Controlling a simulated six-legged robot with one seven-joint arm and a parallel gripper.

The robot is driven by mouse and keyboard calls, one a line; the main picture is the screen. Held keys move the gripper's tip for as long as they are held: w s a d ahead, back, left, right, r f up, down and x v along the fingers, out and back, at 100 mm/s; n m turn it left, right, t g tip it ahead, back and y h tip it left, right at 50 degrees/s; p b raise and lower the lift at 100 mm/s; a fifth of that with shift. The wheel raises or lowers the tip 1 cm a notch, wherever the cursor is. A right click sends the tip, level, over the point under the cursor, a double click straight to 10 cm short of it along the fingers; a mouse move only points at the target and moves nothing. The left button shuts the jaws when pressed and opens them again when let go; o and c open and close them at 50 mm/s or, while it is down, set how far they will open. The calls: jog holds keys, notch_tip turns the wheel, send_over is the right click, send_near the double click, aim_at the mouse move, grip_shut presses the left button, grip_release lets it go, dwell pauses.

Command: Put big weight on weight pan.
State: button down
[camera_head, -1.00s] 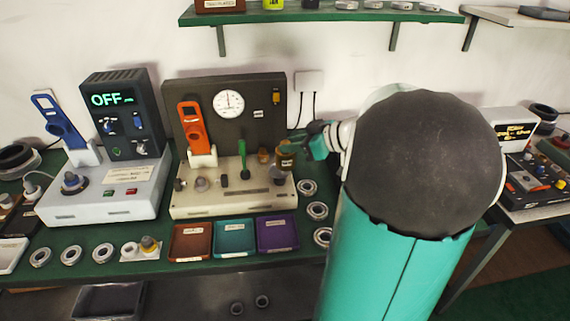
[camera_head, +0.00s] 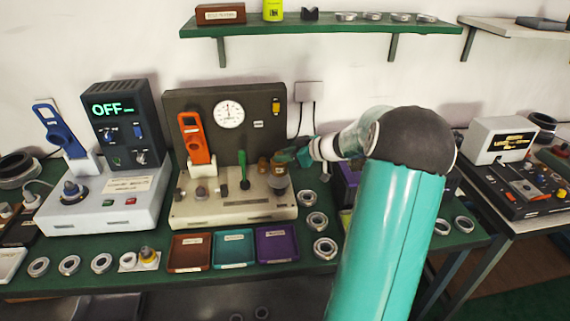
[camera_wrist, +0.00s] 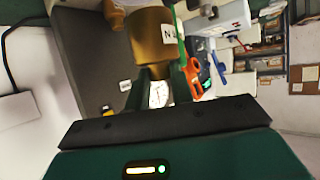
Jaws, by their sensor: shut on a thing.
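The big weight is a brass cylinder (camera_head: 279,167) with a white label, at the right end of the cream test rig. My gripper (camera_head: 290,156) reaches in from the right and is shut on it. The weight fills the top middle of the wrist view (camera_wrist: 150,42), with my dark green fingers (camera_wrist: 160,80) at it. A dark round part that looks like the weight pan (camera_head: 279,184) is directly below the weight; whether they touch cannot be told.
The rig's dark back panel (camera_head: 182,108) rises behind, with a gauge (camera_head: 229,114). A green lever (camera_head: 244,170) and an orange tool (camera_head: 193,138) stand to the left. Brown, teal and purple trays (camera_head: 277,258) lie in front. Bearing rings (camera_head: 317,221) lie right of the rig.

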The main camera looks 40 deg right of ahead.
aim_at(285, 164)
jog(key=shift+w+f, duration=0.2)
jog(key=shift+d+f, duration=0.1)
jog(key=shift+f, duration=1.45)
jog(key=c, duration=1.6)
grip_release()
jog(key=shift+f, duration=0.25)
jog(key=shift+c, duration=0.2)
jog(key=o, duration=0.4)
jog(key=shift+o, duration=0.2)
jog(key=shift+r, duration=0.1)
